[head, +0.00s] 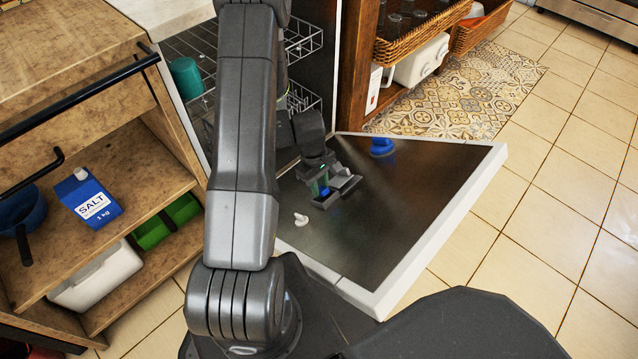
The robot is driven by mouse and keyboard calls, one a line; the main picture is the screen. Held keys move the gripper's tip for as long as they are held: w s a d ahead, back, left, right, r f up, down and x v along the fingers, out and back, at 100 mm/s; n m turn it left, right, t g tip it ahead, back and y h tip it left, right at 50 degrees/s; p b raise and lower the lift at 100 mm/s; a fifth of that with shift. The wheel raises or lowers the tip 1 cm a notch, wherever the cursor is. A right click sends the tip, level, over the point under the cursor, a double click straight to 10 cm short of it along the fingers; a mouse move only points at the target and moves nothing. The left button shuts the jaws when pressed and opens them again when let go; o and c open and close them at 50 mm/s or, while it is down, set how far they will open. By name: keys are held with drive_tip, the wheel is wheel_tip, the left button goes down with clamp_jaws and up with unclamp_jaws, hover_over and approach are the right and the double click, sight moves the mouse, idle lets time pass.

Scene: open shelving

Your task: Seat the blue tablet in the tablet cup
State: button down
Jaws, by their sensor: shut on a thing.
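My gripper (336,191) is over the dark inner face of the open dishwasher door (425,215). It is shut on a small blue thing, which looks like the blue tablet (326,191) and is partly hidden by the fingers. I cannot tell whether the tablet touches the door. I cannot clearly make out the tablet cup; the gripper may hide it. A small white piece (301,219) is on the door, left of and nearer than the gripper. A round blue piece (382,147) is at the door's far side.
The dishwasher racks (302,38) and a teal cup (187,77) are behind my arm. A wicker basket (424,38) is at the back. Tiled floor at right is clear.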

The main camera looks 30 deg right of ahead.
sight(323, 189)
drive_tip(key=shift+s+d+f+b, duration=0.1)
drive_tip(key=shift+s+f+b, duration=0.25)
drive_tip(key=shift+f+b, duration=0.25)
drive_tip(key=shift+s+d+f+b, duration=0.1)
drive_tip(key=shift+s+f+b, duration=0.3)
drive_tip(key=shift+f, duration=0.2)
drive_tip(key=c, duration=1.1)
unclamp_jaws()
wheel_tip(323, 189, up, 14)
drive_tip(key=w+p, duration=0.2)
drive_tip(key=p, duration=0.3)
drive_tip(key=shift+w+a+f, duration=0.15)
drive_tip(key=shift+w+a, duration=0.05)
drive_tip(key=shift+a, duration=0.1)
drive_tip(key=shift+s+d+f+b, duration=0.1)
drive_tip(key=shift+s+f+b, duration=0.25)
drive_tip(key=shift+f, duration=1.05)
drive_tip(key=shift+s+d+f+b, duration=0.1)
drive_tip(key=shift+f+b, duration=0.5)
drive_tip(key=shift+f, duration=0.8)
drive_tip(key=shift+s+f+b, duration=0.25)
drive_tip(key=shift+f+b, duration=0.2)
drive_tip(key=shift+f, duration=0.95)
